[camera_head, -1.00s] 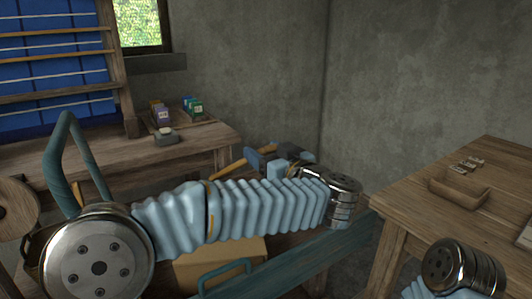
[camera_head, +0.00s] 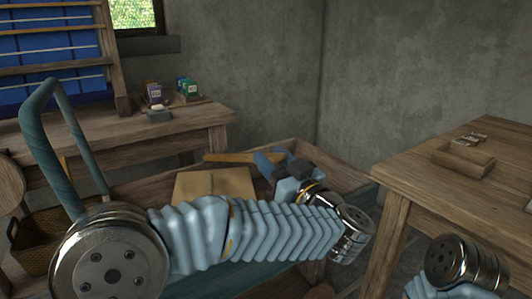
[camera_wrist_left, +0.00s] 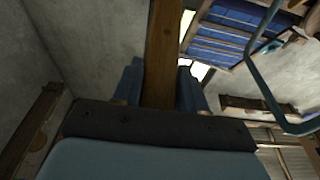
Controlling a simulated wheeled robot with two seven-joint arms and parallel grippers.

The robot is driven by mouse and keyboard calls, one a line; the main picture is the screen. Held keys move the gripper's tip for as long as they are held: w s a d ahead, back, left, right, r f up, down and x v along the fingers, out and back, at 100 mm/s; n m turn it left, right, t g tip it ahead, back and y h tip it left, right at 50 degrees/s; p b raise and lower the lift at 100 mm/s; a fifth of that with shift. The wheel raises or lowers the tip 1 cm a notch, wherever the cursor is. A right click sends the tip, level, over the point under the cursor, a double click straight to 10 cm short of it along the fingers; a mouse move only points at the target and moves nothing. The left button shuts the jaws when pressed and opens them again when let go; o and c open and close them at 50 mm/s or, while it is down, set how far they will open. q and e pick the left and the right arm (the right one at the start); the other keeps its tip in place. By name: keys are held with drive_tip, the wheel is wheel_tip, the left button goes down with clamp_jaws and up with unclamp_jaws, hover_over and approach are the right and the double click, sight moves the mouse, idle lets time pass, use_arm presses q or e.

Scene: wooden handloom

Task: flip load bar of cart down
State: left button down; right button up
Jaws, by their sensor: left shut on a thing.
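The load bar (camera_head: 232,157) is a wooden bar lying across the cart in the head view. My left gripper (camera_head: 277,162) is shut on it at its right part. In the left wrist view the bar (camera_wrist_left: 162,50) runs between the two fingers of my left gripper (camera_wrist_left: 158,85). The cart (camera_head: 345,178) is a wooden bed with a tall teal push handle (camera_head: 40,130) at its left. My left arm hides much of the cart's near side. My right gripper is outside the picture; only part of my right arm shows at bottom right.
A cardboard box (camera_head: 215,184) sits in the cart. A wooden table (camera_head: 420,190) with a small tray (camera_head: 463,160) stands at right. A bench (camera_head: 170,132) with small boxes stands behind, before the loom (camera_head: 50,50). A wicker basket (camera_head: 38,243) is at left.

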use_arm(q)
drive_tip(key=f+b, duration=0.3)
drive_tip(key=f, duration=0.1)
drive_tip(key=s+d+f+t+y+b, duration=0.1)
drive_tip(key=f+b, duration=0.2)
drive_tip(key=f, duration=0.1)
drive_tip(key=s+f+t+b, duration=0.1)
drive_tip(key=f+b, duration=0.2)
drive_tip(key=shift+s+d+f+y, duration=0.15)
drive_tip(key=shift+d+f+y, duration=0.2)
drive_tip(key=shift+f+y, duration=0.05)
drive_tip(key=c, duration=0.7)
unclamp_jaws()
drive_tip(key=shift+s, duration=0.1)
drive_tip(key=b+v, duration=0.2)
drive_tip(key=v, duration=1.1)
drive_tip(key=shift+s+f, duration=0.15)
drive_tip(key=shift+f, duration=0.25)
drive_tip(key=shift+d, duration=0.1)
